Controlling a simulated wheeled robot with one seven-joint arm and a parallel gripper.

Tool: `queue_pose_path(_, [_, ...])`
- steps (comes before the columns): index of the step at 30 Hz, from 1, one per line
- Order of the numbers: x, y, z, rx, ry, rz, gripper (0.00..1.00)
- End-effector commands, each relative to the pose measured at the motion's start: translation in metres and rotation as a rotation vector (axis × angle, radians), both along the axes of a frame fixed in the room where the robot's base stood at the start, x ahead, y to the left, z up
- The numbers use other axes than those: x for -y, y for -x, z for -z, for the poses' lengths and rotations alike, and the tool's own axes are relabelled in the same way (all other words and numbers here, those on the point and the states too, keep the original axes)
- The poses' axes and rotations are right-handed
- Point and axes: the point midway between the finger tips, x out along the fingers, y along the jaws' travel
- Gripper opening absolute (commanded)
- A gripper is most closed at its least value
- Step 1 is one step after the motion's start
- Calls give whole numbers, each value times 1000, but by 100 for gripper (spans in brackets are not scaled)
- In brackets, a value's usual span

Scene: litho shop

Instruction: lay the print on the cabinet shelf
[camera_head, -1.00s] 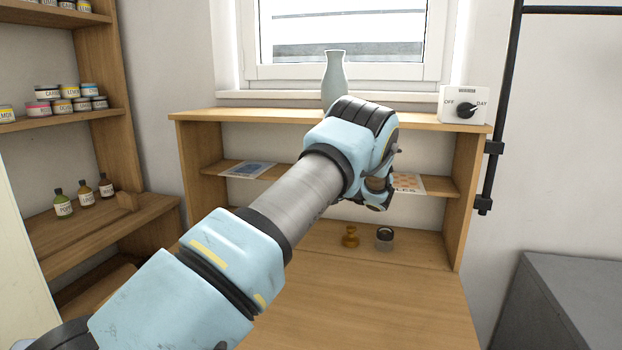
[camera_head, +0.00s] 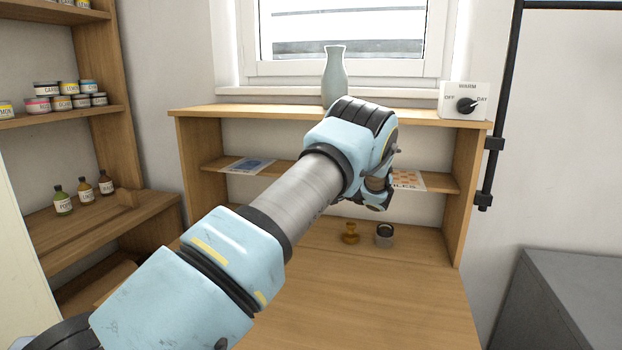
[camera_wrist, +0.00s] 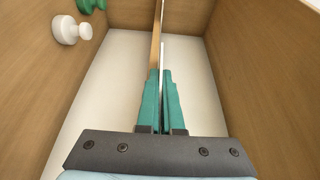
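The print (camera_head: 408,180), a pale sheet with an orange pattern and lettering, sticks out to the right of my gripper at the cabinet's middle shelf (camera_head: 441,185). My gripper (camera_wrist: 161,76) has teal fingers closed around a thin sheet, seen edge-on in the wrist view (camera_wrist: 163,58). The sheet runs roughly parallel to the shelf board (camera_wrist: 156,35), close beside it. My wrist hides the middle of the shelf and part of the print in the head view. Whether the sheet touches the shelf cannot be told.
A blue print (camera_head: 248,164) lies on the shelf's left part. A vase (camera_head: 334,78) and a dial box (camera_head: 465,101) stand on the cabinet top. A brass-coloured stamp (camera_head: 350,234) and a jar (camera_head: 385,236) stand below the shelf. A white knob-like object (camera_wrist: 70,30) shows at left in the wrist view.

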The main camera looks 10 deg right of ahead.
Motion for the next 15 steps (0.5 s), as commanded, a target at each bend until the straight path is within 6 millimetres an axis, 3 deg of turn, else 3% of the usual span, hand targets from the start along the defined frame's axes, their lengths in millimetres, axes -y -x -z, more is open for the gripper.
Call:
queue_pose_path(3, [0,0,3,0,0,0,0])
queue_pose_path(12, [0,0,2,0,0,0,37])
queue_pose_path(15, [0,0,2,0,0,0,38])
